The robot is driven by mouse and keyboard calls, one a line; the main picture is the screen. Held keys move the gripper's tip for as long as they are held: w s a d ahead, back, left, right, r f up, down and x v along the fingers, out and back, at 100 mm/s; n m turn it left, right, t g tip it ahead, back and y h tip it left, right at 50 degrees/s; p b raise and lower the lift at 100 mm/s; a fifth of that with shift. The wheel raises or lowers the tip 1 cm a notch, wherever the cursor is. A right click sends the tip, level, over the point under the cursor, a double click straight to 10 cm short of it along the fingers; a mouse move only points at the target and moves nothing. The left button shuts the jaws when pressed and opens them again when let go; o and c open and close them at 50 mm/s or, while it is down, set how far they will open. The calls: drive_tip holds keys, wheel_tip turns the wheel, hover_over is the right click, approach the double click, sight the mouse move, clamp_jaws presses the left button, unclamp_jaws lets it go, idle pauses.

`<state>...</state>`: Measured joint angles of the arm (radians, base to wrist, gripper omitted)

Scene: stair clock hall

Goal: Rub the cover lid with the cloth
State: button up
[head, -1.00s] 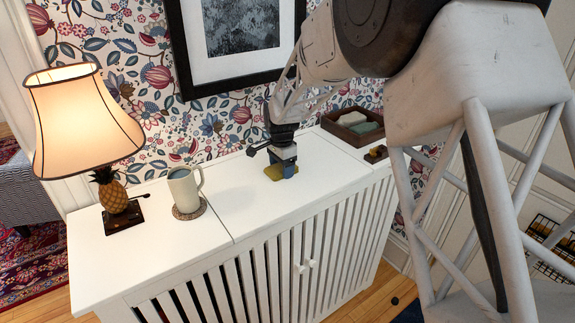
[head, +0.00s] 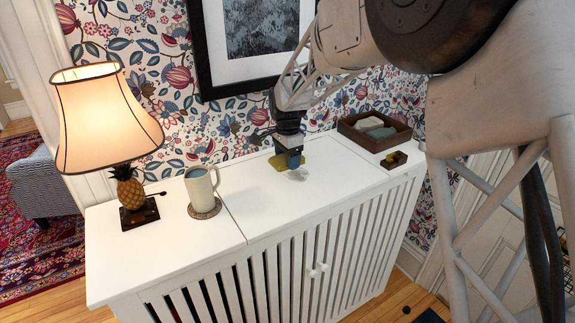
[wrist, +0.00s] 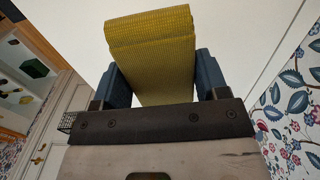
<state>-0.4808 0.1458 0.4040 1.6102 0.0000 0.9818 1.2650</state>
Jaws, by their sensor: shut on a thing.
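The cover lid (head: 265,205) is the white flat top panel of the slatted cabinet, right of a seam. A yellow woven cloth (head: 281,162) is held at the lid's back middle part; it fills the space between the fingers in the wrist view (wrist: 150,50). My gripper (head: 289,158) points down and is shut on the cloth. I cannot tell whether the cloth touches the lid. A pale grey smudge (head: 298,175) shows on the lid just in front of the cloth.
A mug (head: 199,186) stands on a round coaster (head: 205,210) left of the seam, beside a lit lamp (head: 108,125). A dark wooden tray (head: 374,143) with folded pieces and a small wooden block (head: 393,160) are at the right end. The lid's front is clear.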

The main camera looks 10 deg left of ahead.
drive_tip(key=shift+r, duration=1.1)
drive_tip(key=shift+f, duration=0.3)
